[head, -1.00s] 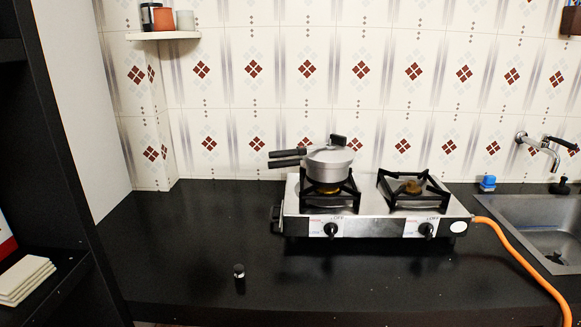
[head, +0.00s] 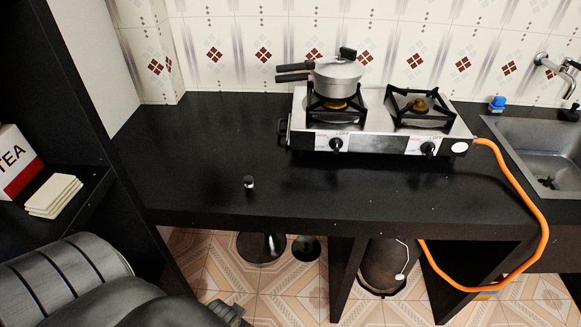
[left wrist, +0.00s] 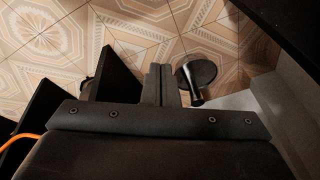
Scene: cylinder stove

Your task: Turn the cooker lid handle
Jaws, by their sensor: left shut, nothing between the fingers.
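A silver pressure cooker (head: 338,78) sits on the left burner of the steel gas stove (head: 385,138). Its two black handles (head: 294,72), one above the other, point left, and a black piece stands up on top of the lid. My left gripper (left wrist: 160,72) shows in the left wrist view, shut and empty, over the tiled floor and away from the cooker. In the head view a dark part of my left arm (head: 80,285) is at the lower left, and its fingers cannot be made out. My right gripper is not in view.
The black counter (head: 210,140) is mostly clear left of the stove, with a small black cylinder (head: 249,182) near its front. An orange hose (head: 530,205) runs from the stove's right side. A sink (head: 545,150) is at right. A dark shelf (head: 85,205) stands at left.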

